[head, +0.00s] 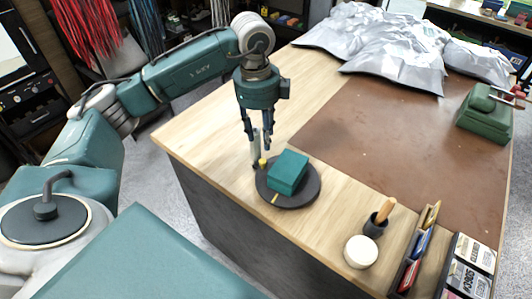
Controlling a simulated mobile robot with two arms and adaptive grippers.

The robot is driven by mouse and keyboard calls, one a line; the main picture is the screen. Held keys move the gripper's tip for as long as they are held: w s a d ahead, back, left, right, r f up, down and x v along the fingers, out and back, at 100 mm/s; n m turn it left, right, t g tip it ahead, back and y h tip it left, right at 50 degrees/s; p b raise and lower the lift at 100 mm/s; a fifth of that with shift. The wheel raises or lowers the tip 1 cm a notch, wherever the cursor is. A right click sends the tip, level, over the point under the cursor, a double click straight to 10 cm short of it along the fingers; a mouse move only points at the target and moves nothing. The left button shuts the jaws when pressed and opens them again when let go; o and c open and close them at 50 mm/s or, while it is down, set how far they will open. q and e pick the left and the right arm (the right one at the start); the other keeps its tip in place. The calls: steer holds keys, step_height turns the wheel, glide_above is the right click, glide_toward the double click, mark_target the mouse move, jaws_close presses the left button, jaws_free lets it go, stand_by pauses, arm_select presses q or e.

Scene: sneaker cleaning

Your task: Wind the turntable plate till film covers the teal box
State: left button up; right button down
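The teal box (287,172) sits on the dark round turntable plate (294,203) near the left edge of the workbench. A yellow mark (275,198) shows on the front of the plate. A small yellow piece (263,162) and a thin grey upright post (255,150) stand at the plate's back left. My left gripper (260,143) points down just above and behind the post, left of the box. Its fingers are apart, with nothing clearly held. No film can be made out on the box. My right gripper is not in view.
The wooden workbench (215,140) carries a brown mat (400,140), crumpled silver sheets (390,50) and a green device (485,115).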

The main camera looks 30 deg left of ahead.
mark_target(263, 161)
arm_select(q)
step_height(263, 161, down, 9)
steer(key=p, duration=0.3)
steer(key=shift+w+a+f, duration=0.1)
steer(key=shift+a, duration=0.05)
steer(key=shift+f, duration=0.6)
steer(key=shift+w, duration=0.1)
steer(key=c, duration=0.8)
jaws_close()
